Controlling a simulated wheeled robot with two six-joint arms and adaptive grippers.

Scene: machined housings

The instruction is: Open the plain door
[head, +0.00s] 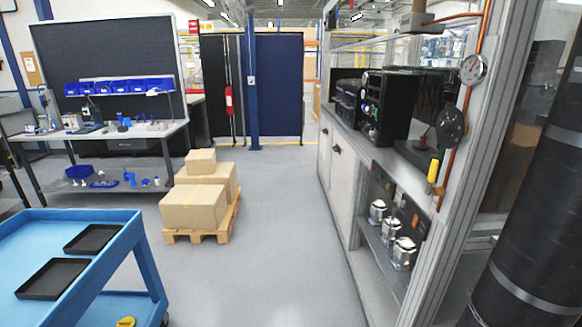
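Light grey cabinet doors (341,187) sit under the counter on the right side of the aisle, seen at a steep angle. They look plain and closed. Small dark handles (336,149) show near their upper edges. I cannot tell for sure which door is the plain one. Neither of my grippers is in view, and nothing is seen touching the doors.
A blue cart (136,222) with black trays stands front left. Cardboard boxes (194,205) sit on a wooden pallet (226,226) in the left part of the aisle. A workbench (150,130) stands behind. The grey floor (275,235) before the cabinet is clear.

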